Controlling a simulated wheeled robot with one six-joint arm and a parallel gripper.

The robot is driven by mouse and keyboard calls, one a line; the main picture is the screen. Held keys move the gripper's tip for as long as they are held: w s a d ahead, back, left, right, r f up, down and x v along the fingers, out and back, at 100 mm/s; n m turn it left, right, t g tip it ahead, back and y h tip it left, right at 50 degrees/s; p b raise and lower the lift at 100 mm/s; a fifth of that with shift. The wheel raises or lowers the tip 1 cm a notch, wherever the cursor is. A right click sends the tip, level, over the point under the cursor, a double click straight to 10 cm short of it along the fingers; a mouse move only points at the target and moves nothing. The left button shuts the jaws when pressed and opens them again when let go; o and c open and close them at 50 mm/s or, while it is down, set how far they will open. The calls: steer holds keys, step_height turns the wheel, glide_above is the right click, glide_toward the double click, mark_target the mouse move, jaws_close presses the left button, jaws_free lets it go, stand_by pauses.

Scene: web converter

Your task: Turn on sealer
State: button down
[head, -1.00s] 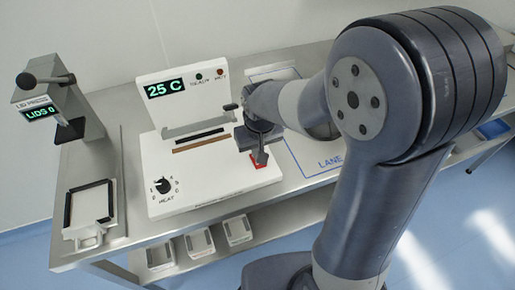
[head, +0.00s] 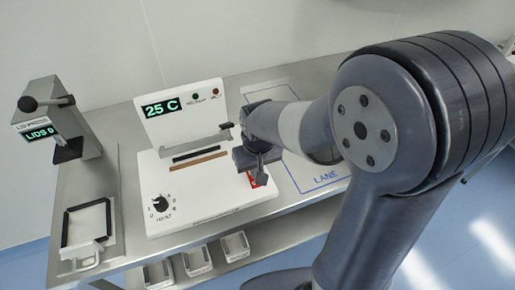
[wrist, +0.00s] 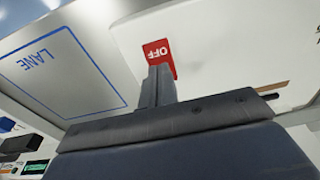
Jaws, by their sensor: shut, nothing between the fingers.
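The sealer (head: 215,195) is a white machine on the steel bench, with a raised back panel. Its green display (head: 160,108) reads 25 C. A black HEAT knob (head: 160,203) sits at its front left. A red switch (head: 252,180) at its front right reads OFF in the wrist view (wrist: 159,55). My gripper (wrist: 160,70) is shut and empty, with its fingertips right at the switch's edge in the wrist view. In the head view my gripper (head: 261,176) partly covers the switch. I cannot tell whether the fingers touch it.
A lid press (head: 50,120) showing LIDS 0 stands at the left, with a black-rimmed tray (head: 88,225) in front. A blue-outlined LANE area (head: 325,178) lies right of the sealer. Several white bins (head: 197,260) sit on the shelf below. The sealer's bar (head: 196,134) is near my gripper.

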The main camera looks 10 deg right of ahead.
step_height(320, 180, up, 12)
steer(key=s, duration=0.1)
steer(key=shift+s+d, duration=0.25)
steer(key=shift+s, duration=0.15)
steer(key=b, duration=0.5)
steer(key=shift+w+f+t, duration=0.2)
steer(key=shift+f+t, duration=0.05)
steer(key=shift+t, duration=0.05)
steer(key=shift+b, duration=0.6)
steer(key=shift+r+b, duration=0.15)
steer(key=shift+b, duration=0.25)
steer(key=shift+r, duration=0.3)
glide_toward(258, 186)
steer(key=w+f, duration=0.2)
steer(key=f, duration=0.1)
steer(key=w+a+f, duration=0.1)
steer(key=w+f, duration=0.1)
steer(key=w, duration=0.1)
steer(key=shift+w+f, duration=0.1)
steer(key=shift+f, duration=0.3)
